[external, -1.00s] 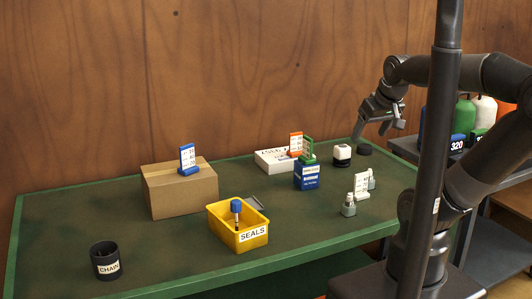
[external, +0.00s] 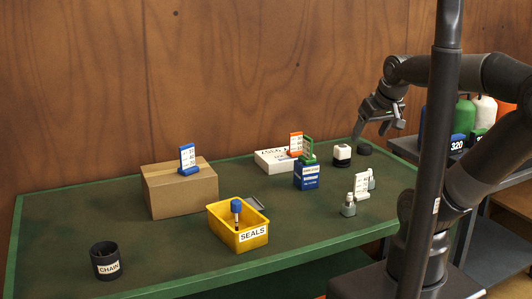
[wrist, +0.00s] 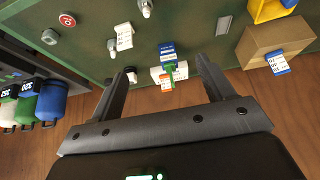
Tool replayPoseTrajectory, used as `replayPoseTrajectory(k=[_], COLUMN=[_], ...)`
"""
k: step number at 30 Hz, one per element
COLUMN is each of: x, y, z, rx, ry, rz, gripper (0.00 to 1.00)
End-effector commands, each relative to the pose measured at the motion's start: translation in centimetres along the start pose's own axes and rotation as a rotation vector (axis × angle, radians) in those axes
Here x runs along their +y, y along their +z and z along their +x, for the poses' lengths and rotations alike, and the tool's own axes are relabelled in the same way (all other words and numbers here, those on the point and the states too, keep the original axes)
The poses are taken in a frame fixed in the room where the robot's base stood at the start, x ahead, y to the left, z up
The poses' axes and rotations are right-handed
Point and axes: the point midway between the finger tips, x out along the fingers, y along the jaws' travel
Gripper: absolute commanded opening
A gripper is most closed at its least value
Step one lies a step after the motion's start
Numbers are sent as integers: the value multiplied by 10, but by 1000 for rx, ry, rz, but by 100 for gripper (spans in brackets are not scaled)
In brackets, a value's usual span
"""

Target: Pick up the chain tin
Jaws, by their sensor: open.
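The chain tin (external: 105,261) is a black, open-topped cylinder with a white "CHAIN" label. It stands upright at the near left corner of the green table in the external view. My gripper (external: 383,120) is open and empty, raised above the far right end of the table, well away from the tin. In the wrist view my gripper (wrist: 158,82) shows two spread fingers with nothing held between them. I cannot make out the chain tin in the wrist view.
A yellow SEALS bin (external: 222,236) holds a blue-capped item. A cardboard box (external: 180,197) with a blue tag stands behind it. A blue can (external: 307,177), a white box (external: 271,160) and small bottles (external: 348,208) stand to the right. The table (external: 60,225) is clear around the tin.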

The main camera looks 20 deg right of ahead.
Motion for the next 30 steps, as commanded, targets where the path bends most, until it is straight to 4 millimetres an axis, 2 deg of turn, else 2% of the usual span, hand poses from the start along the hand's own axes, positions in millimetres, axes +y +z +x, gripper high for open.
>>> replayPoseTrajectory(k=[3, 9, 16, 19, 23, 26, 30], x=[0, 0, 0, -4, -22, -45, -87], y=[0, 0, 0, -8, -33, -62, -100], z=[0, 0, 0, 0, 3, 8, 19], rx=[0, 0, 0, -3, -16, -26, -37], ry=[0, 0, 0, -5, -23, -46, -86], rz=[0, 0, -1, -24, -109, -209, -357], gripper=[76, 92, 93, 93, 93, 93, 93])
